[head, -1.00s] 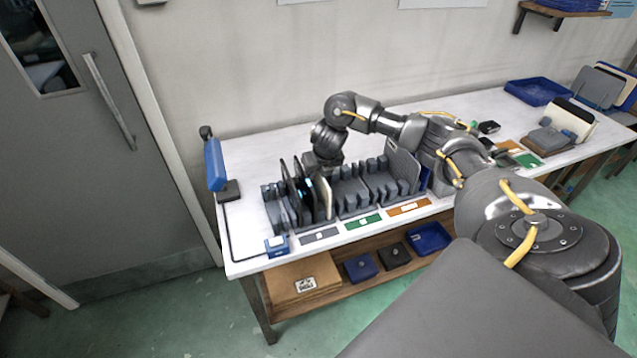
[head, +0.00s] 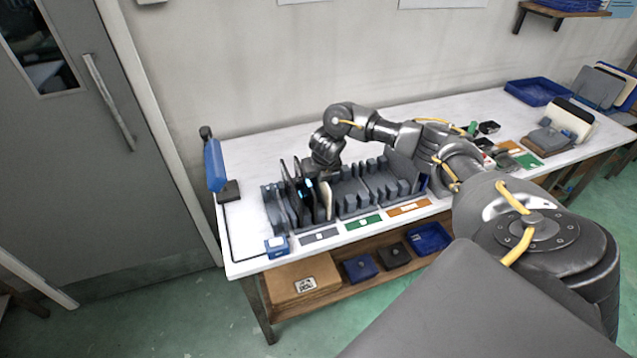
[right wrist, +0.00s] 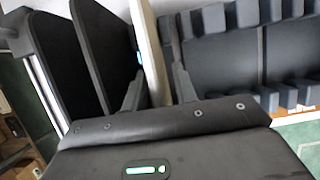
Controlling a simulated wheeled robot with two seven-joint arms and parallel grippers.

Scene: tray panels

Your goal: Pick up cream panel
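The cream panel (head: 328,200) stands upright in a slot of the dark grey rack (head: 352,208), to the right of the black panels. In the right wrist view the cream panel (right wrist: 152,52) rises between the two fingers of my right gripper (right wrist: 158,80). The fingers stand on either side of it, and a gap shows on the left, so the gripper looks open around it. In the head view my right gripper (head: 312,188) is low over the rack, partly hidden among panels. My left gripper is not in view.
Black panels (right wrist: 98,50) stand close on the left of the fingers. Empty rack slots (right wrist: 235,50) lie to the right. A blue bottle-like object (head: 214,165) stands at the table's left end. A blue tray (head: 538,91) and more panels (head: 572,118) are at the far right.

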